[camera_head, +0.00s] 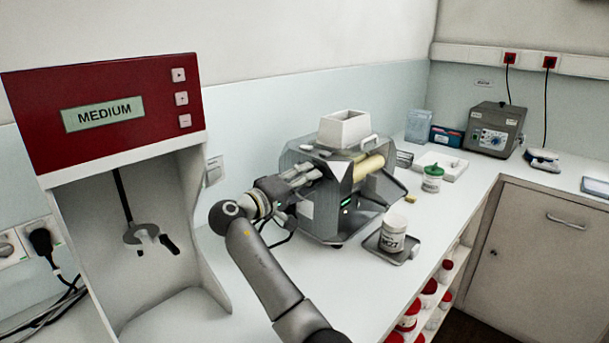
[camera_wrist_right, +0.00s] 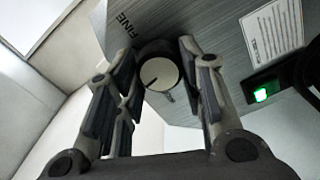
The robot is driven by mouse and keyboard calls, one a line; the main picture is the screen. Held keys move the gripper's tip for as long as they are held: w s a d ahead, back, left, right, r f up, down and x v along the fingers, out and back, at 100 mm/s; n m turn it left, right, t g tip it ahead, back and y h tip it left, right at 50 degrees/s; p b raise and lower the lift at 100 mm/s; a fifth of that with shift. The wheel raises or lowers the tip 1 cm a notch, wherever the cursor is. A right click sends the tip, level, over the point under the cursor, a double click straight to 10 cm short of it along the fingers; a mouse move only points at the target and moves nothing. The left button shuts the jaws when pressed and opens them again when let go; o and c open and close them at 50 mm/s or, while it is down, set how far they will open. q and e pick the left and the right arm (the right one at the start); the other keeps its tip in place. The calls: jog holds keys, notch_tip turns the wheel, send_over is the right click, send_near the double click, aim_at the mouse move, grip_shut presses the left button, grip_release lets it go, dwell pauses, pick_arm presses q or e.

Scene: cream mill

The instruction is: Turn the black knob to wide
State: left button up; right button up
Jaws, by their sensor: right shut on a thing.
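The black knob (camera_wrist_right: 160,72) has a dark side and a pale round face with a short dark pointer mark toward its lower left in the right wrist view. It sits on the grey metal side of the mill (camera_wrist_right: 225,50). The word FINE (camera_wrist_right: 125,26) is printed beside it; I see no other setting word. My right gripper (camera_wrist_right: 160,78) is shut on the knob, a finger on each side. In the head view my right gripper (camera_head: 308,174) is against the left side of the mill (camera_head: 340,205) and hides the knob. My left gripper is not in view.
A red panel (camera_head: 100,112) at left has a display reading MEDIUM (camera_head: 103,113). A white jar (camera_head: 392,232) stands on a scale (camera_head: 389,247) right of the mill. A green-lidded jar (camera_head: 432,179) stands farther back. A green lit switch (camera_wrist_right: 261,95) is right of the knob.

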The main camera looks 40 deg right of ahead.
jog(key=shift+f+n+p, duration=0.1)
jog(key=shift+n+p, duration=4.6)
jog(key=shift+p, duration=0.05)
jog(key=shift+f, duration=0.1)
jog(key=o, duration=1)
jog(key=a, duration=0.7)
jog(key=shift+s+a, duration=0.3)
jog(key=shift+s, duration=0.05)
